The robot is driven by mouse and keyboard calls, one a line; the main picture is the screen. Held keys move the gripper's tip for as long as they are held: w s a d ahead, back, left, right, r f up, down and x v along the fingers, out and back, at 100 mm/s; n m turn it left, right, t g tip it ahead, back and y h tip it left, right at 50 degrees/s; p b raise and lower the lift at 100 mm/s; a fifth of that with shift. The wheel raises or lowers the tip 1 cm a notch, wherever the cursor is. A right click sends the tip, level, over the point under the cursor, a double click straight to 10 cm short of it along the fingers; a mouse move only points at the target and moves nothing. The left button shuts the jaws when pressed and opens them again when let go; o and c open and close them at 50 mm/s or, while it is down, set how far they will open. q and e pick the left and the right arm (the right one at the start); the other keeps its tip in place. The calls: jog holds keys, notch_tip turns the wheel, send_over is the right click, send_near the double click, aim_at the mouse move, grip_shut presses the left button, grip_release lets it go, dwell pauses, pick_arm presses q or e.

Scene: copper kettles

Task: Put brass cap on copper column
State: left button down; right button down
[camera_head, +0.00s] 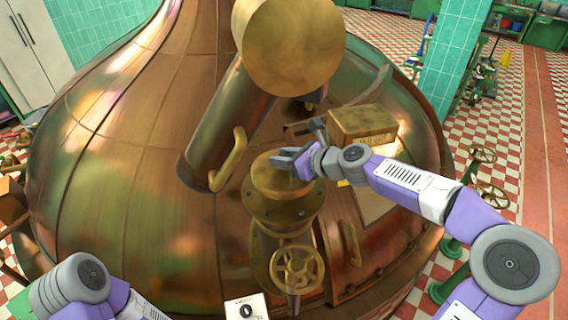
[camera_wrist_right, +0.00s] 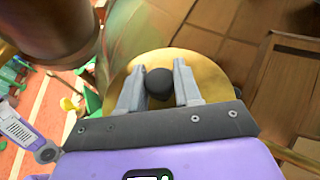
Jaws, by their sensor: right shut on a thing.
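The brass cap (camera_head: 278,181) is a round brass disc. In the right wrist view the cap (camera_wrist_right: 212,80) has a black knob (camera_wrist_right: 159,84) between my right fingers. My right gripper (camera_head: 288,161) is shut on this knob. The cap is above a short flanged brass fitting (camera_head: 285,217) with a handwheel; I cannot tell whether they touch. A thick copper column (camera_head: 232,118) with a wide brass-coloured end (camera_head: 290,48) leans across the head view, left of and above the cap. My left gripper is out of view; only part of my left arm shows.
The large copper kettle (camera_head: 120,190) fills the middle. A brass box (camera_head: 362,124) stands on it behind my right gripper. A brass handle (camera_head: 230,160) is close to the left. The handwheel (camera_head: 297,268) is below, and a small white box (camera_head: 246,306) is at the bottom edge.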

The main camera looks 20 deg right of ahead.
dwell(0.3)
jog(key=shift+f+b, duration=0.4)
jog(key=shift+f, duration=0.2)
jog(key=c, duration=0.8)
grip_release()
jog(key=shift+s, duration=0.1)
jog(key=shift+r, duration=0.15)
